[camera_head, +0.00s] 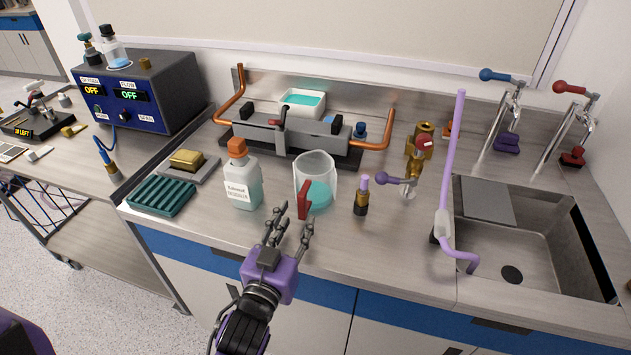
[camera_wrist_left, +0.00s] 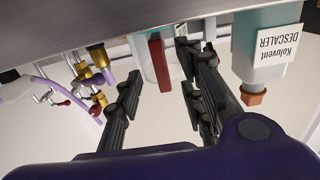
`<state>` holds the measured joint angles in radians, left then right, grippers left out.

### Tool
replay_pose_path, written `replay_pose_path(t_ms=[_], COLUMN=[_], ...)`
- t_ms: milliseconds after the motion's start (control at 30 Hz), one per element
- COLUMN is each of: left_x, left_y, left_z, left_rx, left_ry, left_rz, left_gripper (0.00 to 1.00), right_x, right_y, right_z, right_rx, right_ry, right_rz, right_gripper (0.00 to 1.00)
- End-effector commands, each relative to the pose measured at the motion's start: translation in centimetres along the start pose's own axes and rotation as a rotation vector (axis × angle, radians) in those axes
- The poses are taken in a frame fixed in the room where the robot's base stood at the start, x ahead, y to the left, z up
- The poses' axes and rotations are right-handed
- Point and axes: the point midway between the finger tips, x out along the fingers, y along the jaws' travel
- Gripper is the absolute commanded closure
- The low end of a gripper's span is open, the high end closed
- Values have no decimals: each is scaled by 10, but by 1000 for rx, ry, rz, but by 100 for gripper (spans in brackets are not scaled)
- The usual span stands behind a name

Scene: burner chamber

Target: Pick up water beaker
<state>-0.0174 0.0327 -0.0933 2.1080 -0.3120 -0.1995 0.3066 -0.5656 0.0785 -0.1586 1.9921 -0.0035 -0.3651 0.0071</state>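The water beaker (camera_head: 318,171) is clear glass with teal liquid in its lower part and a red handle at its front. It stands upright on the counter. In the left wrist view, which is upside down, the beaker (camera_wrist_left: 143,58) shows with its red handle between my spread fingers. My left gripper (camera_head: 292,218) is open and empty, in front of the beaker and just short of the handle. Its dark fingers (camera_wrist_left: 157,88) also show in the left wrist view. I see no contact with the handle. My right gripper is not in view.
A descaler bottle (camera_head: 242,180) with an orange cap stands close left of the beaker. A small dark and purple fitting (camera_head: 361,197) and a brass valve (camera_head: 420,155) are on the right. Behind is a burner rig (camera_head: 285,138); the sink (camera_head: 530,240) lies far right.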

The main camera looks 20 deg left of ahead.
Motion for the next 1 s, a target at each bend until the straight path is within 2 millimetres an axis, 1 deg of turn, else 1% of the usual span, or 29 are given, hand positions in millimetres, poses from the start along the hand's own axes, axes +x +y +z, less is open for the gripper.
replay_pose_path(t_ms=[100,200,400,500,733,767,1000], left_x=[15,27,57,64,65,65,65], left_y=[0,0,0,0,-1,-1,-1], left_z=[-2,-2,0,1,3,3,3], left_rx=[0,-1,0,0,-1,-1,0], left_ry=[3,4,4,2,0,0,0], left_rz=[1,1,0,0,0,0,0], left_gripper=[64,64,64,64,64,67,98], right_x=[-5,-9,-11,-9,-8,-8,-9], right_y=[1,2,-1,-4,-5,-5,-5], right_z=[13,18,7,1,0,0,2], right_rx=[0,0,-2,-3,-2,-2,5], right_ry=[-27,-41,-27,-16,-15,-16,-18], right_rz=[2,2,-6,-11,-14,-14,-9], right_gripper=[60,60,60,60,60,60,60])
